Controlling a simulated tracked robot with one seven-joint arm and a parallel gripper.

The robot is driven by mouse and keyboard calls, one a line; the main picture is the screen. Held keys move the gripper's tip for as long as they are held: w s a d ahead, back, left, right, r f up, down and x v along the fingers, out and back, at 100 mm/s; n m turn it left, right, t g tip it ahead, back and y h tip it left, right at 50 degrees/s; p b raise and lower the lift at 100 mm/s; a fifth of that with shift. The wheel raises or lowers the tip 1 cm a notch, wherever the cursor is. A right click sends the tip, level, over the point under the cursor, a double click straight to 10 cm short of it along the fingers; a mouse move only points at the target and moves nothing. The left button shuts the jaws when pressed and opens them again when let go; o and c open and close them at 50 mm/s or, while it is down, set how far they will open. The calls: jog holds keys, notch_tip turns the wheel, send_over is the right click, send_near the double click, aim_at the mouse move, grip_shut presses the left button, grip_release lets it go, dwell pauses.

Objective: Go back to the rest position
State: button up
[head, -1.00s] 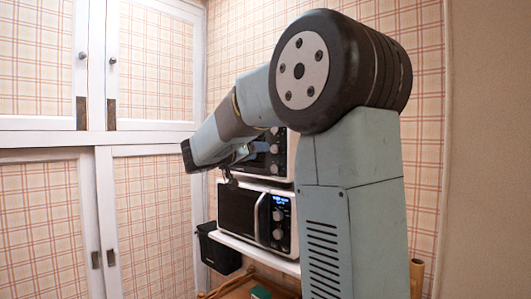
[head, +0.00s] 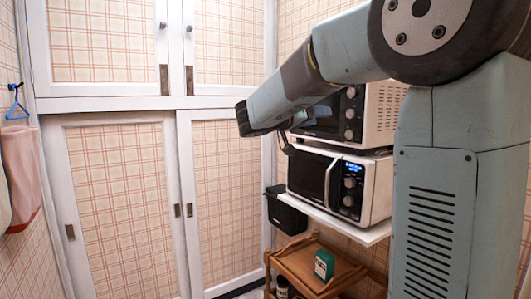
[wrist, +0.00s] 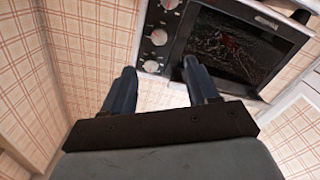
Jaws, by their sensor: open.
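My gripper (wrist: 158,88) shows in the wrist view with its two dark blue fingers spread apart and nothing between them. Beyond the fingers is the front of a microwave with several knobs and a dark door (wrist: 240,45). In the head view my arm reaches from the right toward the middle. My gripper there is mostly hidden behind my own wrist link, close to the upper microwave (head: 385,112). The lower microwave (head: 320,178) stands below it, with a lit blue display and its door shut.
Both microwaves are stacked on a white shelf (head: 345,228) against the plaid wall. A black bin (head: 287,212) is beside the shelf. A wooden cart (head: 300,265) below carries a green box (head: 324,265). White-framed cupboard doors (head: 118,200) fill the left. A pink towel (head: 20,175) hangs at far left.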

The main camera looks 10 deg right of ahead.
jog(key=s+d+f+n+g+y, duration=0.1)
jog(key=s+f+n+y, duration=0.1)
jog(key=s+f+y, duration=0.35)
jog(key=s+d+f+n+g+y, duration=0.1)
jog(key=s+f+n+g+y, duration=0.1)
jog(key=s+f, duration=0.6)
jog(key=s+a+f+n+y, duration=0.1)
jog(key=s+a+f+y, duration=0.1)
jog(key=s, duration=0.3)
jog(key=s+a+f+n+t+y, duration=0.1)
jog(key=s+a+f+n+y, duration=0.1)
jog(key=s+a+f+y, duration=0.1)
jog(key=s+a+f+n+t+y, duration=0.1)
jog(key=s+a+f+y, duration=0.1)
jog(key=s+a+y, duration=0.2)
jog(key=s+a, duration=0.1)
jog(key=s, duration=0.2)
jog(key=shift+s+f+n, duration=0.3)
jog(key=shift+s+n, duration=0.1)
jog(key=shift+y, duration=0.25)
